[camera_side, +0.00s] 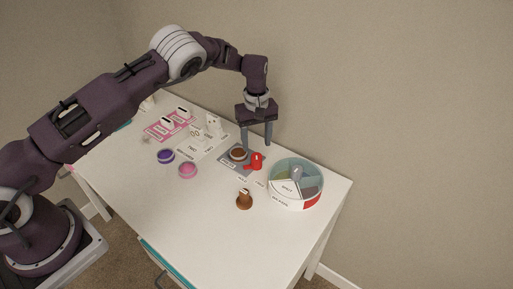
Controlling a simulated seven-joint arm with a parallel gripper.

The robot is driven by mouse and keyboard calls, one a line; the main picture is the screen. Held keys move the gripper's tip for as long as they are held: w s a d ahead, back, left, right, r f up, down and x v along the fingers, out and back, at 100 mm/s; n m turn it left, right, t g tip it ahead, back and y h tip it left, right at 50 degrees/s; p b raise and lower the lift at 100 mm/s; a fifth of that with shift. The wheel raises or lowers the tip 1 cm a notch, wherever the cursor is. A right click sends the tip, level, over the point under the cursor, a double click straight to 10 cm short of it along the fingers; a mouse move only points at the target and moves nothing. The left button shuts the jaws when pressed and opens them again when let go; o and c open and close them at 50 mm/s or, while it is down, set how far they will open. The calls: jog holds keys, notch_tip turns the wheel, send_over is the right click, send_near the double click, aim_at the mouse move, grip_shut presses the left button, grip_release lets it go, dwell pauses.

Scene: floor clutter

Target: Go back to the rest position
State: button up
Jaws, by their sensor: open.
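My gripper (257,134) is open and empty, with its two fingers pointing down. It hangs over the far right part of the white table (185,220). Below and in front of its fingers are a red piece (254,161) and a round brown-topped piece (238,154), both on or at a grey card (228,162). The fingers look apart from both pieces, though the exact gap is hard to tell. My arm reaches in from the left, bent high over the table.
A round sectioned tray (309,199) holding a grey piece (297,173) stands at the right. A brown piece (244,199), a pink jar (187,170) and a purple jar (165,156) stand nearby. A pink card (157,132) with white pieces lies further left. The front table area is clear.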

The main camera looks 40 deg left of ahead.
jog(key=s+r+m+t+h, duration=0.15)
jog(key=s+r, duration=0.55)
jog(key=r, duration=0.7)
jog(key=s+r+m+t, duration=0.1)
jog(key=s+r+m, duration=0.2)
jog(key=s+r, duration=0.7)
jog(key=s+r+m+t, duration=0.1)
jog(key=s+r+m, duration=0.1)
jog(key=s, duration=0.9)
jog(key=s+r+m+t+y, duration=0.1)
jog(key=s+m, duration=0.3)
jog(key=s, duration=0.7)
jog(key=shift+s+a+r+m+t, duration=0.25)
jog(key=shift+a+r+m+t, duration=0.25)
jog(key=shift+r, duration=0.35)
